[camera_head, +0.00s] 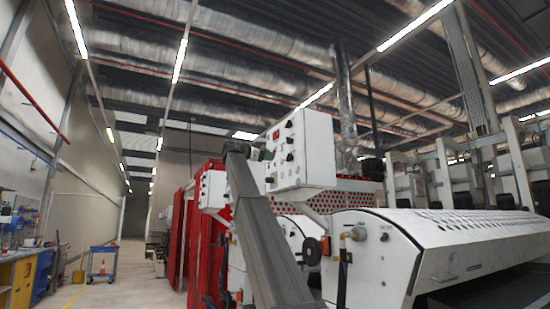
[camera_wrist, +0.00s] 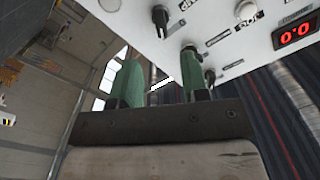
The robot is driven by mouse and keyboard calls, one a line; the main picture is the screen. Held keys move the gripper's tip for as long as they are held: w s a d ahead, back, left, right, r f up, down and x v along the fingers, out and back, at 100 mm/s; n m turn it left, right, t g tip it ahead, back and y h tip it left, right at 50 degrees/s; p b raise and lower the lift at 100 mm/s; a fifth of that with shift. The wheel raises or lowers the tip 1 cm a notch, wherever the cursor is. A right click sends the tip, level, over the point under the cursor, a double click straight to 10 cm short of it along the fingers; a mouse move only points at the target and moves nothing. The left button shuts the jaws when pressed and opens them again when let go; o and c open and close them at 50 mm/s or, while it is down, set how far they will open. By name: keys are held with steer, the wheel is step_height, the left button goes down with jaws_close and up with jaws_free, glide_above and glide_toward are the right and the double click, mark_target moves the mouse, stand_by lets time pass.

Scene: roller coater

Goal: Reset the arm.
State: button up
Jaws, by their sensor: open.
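My gripper (camera_wrist: 161,66) shows in the wrist view as two green fingers, spread apart with nothing between them. The fingers point up toward a white control panel (camera_wrist: 232,22) with dark knobs and a red lit display (camera_wrist: 297,34). The right finger overlaps the panel's lower edge in the picture; I cannot tell whether it touches. In the head view my arm rises in the middle, and its end is beside the left of the control box (camera_head: 318,150). The gripper is mostly hidden there.
The white roller coater (camera_head: 470,235) fills the right side. A blue trolley (camera_head: 102,262) stands on the open aisle floor at the left, with a cluttered workbench (camera_head: 22,275) along the wall.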

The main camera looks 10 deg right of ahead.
steer(key=shift+a, duration=0.25)
stand_by(0.4)
steer(key=w+d+f+n+y, duration=0.1)
steer(key=w+f+n+y, duration=0.15)
steer(key=f, duration=1.35)
steer(key=w+d+f+n+t+y, duration=0.15)
steer(key=f+n, duration=0.25)
steer(key=f, duration=1.1)
steer(key=w+d+f+n+g+y, duration=0.15)
steer(key=f+n, duration=0.25)
steer(key=f, duration=1.2)
steer(key=s+d+f+n+g+y, duration=0.15)
steer(key=s+f, duration=0.25)
steer(key=f, duration=1.1)
steer(key=s+f+n+t+y, duration=0.1)
steer(key=s+f+n+y, duration=0.3)
steer(key=f, duration=1.1)
steer(key=s+a+f+n+g+y, duration=0.1)
steer(key=s+f+n+g+y, duration=0.3)
steer(key=s+f, duration=2.8)
steer(key=shift+s+a+n+g+y, duration=0.35)
steer(key=shift+g+y, duration=0.2)
steer(key=shift+y, duration=0.55)
